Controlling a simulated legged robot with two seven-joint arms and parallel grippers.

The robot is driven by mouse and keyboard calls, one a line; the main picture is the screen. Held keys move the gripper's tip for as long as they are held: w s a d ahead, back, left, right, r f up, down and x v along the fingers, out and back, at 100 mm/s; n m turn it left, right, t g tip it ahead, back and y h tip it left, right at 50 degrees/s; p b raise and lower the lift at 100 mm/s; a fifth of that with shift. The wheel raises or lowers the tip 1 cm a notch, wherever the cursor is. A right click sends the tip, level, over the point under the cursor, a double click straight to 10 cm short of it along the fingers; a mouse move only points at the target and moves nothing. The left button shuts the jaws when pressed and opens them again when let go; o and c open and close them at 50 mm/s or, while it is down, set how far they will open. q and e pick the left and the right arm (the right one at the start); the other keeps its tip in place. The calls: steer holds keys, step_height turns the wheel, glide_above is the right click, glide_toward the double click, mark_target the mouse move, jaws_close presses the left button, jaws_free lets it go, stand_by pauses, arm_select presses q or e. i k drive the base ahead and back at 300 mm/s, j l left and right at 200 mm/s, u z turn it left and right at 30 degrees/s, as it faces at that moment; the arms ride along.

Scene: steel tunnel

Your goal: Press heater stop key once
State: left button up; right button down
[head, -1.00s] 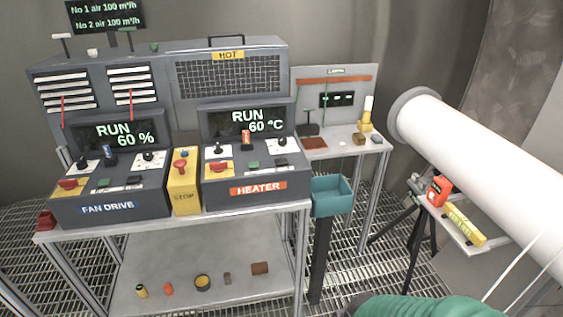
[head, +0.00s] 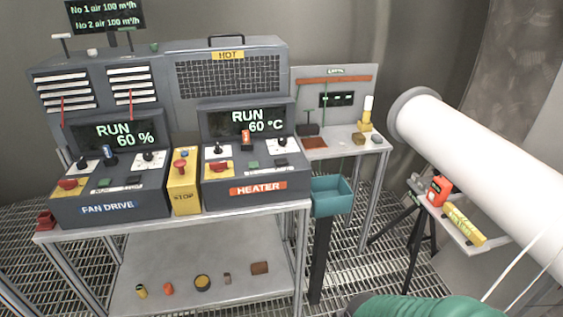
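The heater console (head: 257,187) stands on the right half of the steel table, with an orange HEATER label on its front. Its screen (head: 243,121) reads RUN 60 °C. On its sloped panel are a green key (head: 253,164), a dark key (head: 276,162) beside it, and a red knob (head: 219,167) on a yellow plate at the left. Key lettering is too small to read, so I cannot tell which is the stop key. Neither of my grippers is in view.
The fan drive console (head: 108,194) stands to the left, its screen reading RUN 60 %. A yellow STOP box (head: 183,187) with a red button sits between the consoles. A teal bin (head: 331,196) and a white duct (head: 470,145) are to the right.

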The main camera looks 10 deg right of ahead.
mark_target(283, 161)
steer(key=i+j, duration=0.3)
steer(key=i, duration=0.2)
steer(key=i+j+z, duration=0.1)
steer(key=i+j, duration=0.15)
steer(key=i, duration=0.2)
steer(key=i+j, duration=0.35)
steer(key=i, duration=0.15)
